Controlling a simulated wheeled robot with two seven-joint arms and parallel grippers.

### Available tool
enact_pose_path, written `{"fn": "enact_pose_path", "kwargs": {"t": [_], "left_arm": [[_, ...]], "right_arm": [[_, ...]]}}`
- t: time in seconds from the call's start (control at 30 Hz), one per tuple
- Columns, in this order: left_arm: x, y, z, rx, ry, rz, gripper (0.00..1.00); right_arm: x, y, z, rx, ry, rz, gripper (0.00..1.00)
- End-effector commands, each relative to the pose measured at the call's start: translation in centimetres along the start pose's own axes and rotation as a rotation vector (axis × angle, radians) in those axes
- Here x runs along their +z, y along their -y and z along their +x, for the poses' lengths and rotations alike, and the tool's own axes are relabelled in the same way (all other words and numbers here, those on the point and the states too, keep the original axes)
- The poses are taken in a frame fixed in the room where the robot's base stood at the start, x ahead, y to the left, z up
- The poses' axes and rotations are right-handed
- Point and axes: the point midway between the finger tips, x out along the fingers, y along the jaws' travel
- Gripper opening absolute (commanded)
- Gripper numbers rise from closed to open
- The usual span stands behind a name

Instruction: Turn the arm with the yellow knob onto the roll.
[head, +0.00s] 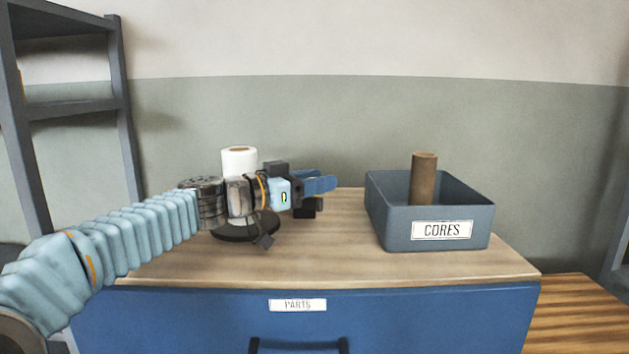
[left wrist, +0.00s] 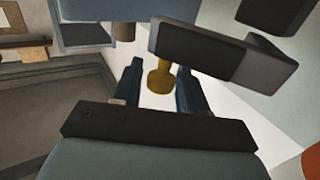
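The white roll (head: 239,160) stands upright on a round dark base (head: 235,234), partly hidden behind my left arm. My left gripper (head: 325,182) reaches past the roll to the right, above the worktop. In the left wrist view its two blue fingers (left wrist: 160,68) are apart. A yellow knob (left wrist: 159,78) shows between them, with a small gap visible on each side. A dark grey bar (left wrist: 215,48) lies beside the knob; I cannot tell how they join. In the head view my gripper hides the knob. My right gripper is not in view.
A grey bin (head: 400,232) labelled CORES, with a brown core (head: 424,180) standing in it, is at the right of the wooden worktop (head: 330,258). The worktop's front is clear above the blue PARTS drawer (head: 400,315). A grey shelf rack (head: 70,107) stands at left.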

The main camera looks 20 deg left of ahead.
Motion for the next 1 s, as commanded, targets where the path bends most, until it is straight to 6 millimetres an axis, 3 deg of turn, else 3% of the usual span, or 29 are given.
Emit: {"fn": "enact_pose_path", "kwargs": {"t": [0.03,0.27,1.0], "left_arm": [[0.0,0.0,0.0,0.000,0.000,0.000,0.34],[0.0,0.0,0.0,0.000,0.000,0.000,0.00],[-0.1,0.7,-1.4,0.140,0.000,-0.002,0.00]], "right_arm": [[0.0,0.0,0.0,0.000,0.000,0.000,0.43],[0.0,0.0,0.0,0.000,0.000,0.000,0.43],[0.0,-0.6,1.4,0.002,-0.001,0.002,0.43]]}}
